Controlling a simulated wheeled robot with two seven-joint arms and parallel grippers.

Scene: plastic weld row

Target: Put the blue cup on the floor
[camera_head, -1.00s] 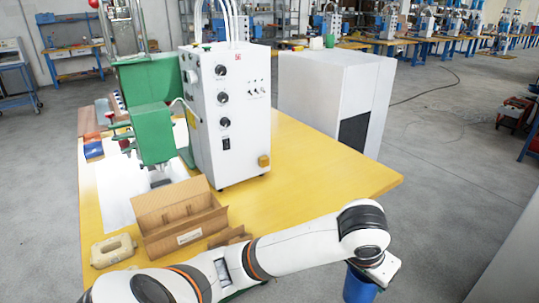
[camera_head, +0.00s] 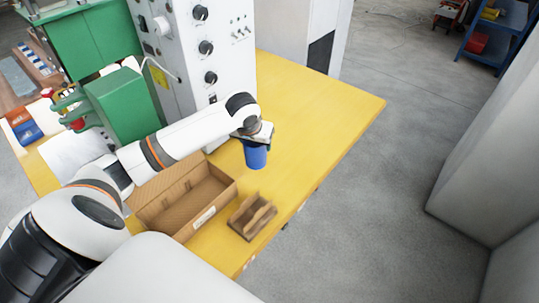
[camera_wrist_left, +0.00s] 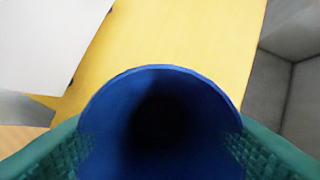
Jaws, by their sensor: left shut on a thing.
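The blue cup (camera_head: 256,156) is upright over the yellow table (camera_head: 310,110), in front of the white machine. My left gripper (camera_head: 256,139) is shut on it near its top. I cannot tell whether the cup's bottom touches the table. In the left wrist view the open mouth of the cup (camera_wrist_left: 160,85) fills the lower middle, between the two green ribbed fingers (camera_wrist_left: 160,150). The inside is dark. The grey floor (camera_head: 365,190) is past the table's right edge. My right gripper is not in view.
An open cardboard box (camera_head: 185,205) and a small brown cardboard holder (camera_head: 252,216) stand on the table near the cup. The white control machine (camera_head: 180,60) and green press (camera_head: 125,105) stand behind. The floor between the table and a grey cabinet (camera_head: 480,150) is clear.

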